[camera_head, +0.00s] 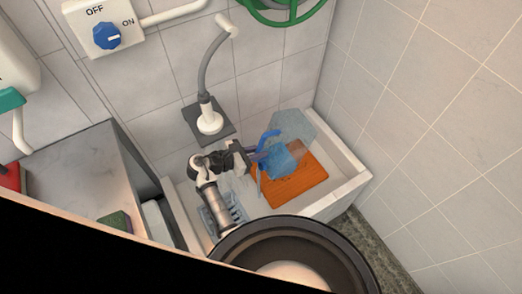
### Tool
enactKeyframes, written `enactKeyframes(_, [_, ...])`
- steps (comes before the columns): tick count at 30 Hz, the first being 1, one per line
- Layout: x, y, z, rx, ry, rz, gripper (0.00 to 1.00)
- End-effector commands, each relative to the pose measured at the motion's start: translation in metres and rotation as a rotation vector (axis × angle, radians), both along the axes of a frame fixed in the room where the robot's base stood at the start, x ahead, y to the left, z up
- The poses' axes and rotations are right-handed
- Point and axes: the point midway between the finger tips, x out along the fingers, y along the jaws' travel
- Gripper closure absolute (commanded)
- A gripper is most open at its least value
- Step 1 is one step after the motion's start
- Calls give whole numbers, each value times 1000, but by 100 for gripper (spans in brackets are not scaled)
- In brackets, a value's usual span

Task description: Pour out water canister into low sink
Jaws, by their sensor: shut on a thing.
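The water canister (284,160) is translucent blue with a darker blue handle. It is in the head view, over the right part of the low sink (344,190), and looks tilted. My gripper (250,158) is at its left side, shut on the canister near the handle; the fingertips are partly hidden. The sink is a pale basin in the corner, with an orange-brown board (297,186) inside or across it below the canister. A pale bluish translucent shape (296,126) shows behind the canister; I cannot tell whether it is water or part of the canister.
A grey flexible spout (204,70) on a dark plate stands behind the sink. A switch box (103,30) and a green hose (285,12) are on the wall. A grey counter (75,170) with a green sponge (115,221) is at the left. The tiled wall closes the right side.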

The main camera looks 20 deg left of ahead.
Motion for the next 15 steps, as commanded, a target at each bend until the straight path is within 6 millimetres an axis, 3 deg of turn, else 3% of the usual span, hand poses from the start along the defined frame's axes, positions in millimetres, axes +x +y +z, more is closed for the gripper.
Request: enactKeyframes(15, [-11, 13, 0, -108, -103, 2, 100])
